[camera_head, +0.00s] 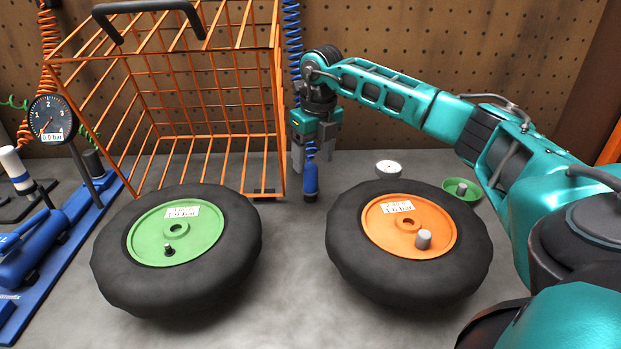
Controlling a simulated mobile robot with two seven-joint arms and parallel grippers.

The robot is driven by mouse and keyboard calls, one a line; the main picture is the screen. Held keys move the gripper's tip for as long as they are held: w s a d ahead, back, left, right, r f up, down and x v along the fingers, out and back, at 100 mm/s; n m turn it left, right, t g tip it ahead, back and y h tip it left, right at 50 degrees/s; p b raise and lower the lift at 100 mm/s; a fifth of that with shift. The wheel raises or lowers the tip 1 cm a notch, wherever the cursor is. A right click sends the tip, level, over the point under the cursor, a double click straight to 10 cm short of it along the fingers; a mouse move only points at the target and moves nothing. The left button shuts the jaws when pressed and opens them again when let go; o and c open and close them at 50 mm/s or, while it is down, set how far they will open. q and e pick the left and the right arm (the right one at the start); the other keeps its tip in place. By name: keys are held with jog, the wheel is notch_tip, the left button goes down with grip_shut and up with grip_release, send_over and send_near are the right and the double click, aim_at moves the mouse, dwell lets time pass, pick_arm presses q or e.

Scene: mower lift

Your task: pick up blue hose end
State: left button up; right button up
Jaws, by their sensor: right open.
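The blue coiled hose (291,38) hangs down at the back, just right of the orange wire cage. Its blue end (310,180) hangs upright with a dark tip, a little above or at the grey bench; I cannot tell which. My right gripper (313,160) points down over the hose end, with its open fingers on either side of the hose just above the blue end piece. Whether the fingers touch it is not clear. Part of the hose is hidden behind the gripper and wrist. My left gripper is not in view.
A green-hub wheel (206,236) and an orange-hub wheel (440,222) lie in front. An orange wire cage (279,110) stands at the left. A gauge (50,118), a white cap (388,168) and a green dish (475,195) are near. Bench between the wheels is clear.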

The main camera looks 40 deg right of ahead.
aim_at(311, 167)
jog(key=f, duration=0.3)
jog(key=w+f, duration=0.1)
jog(key=f, duration=0.1)
jog(key=shift+c, duration=0.3)
grip_shut()
jog(key=shift+r, duration=0.1)
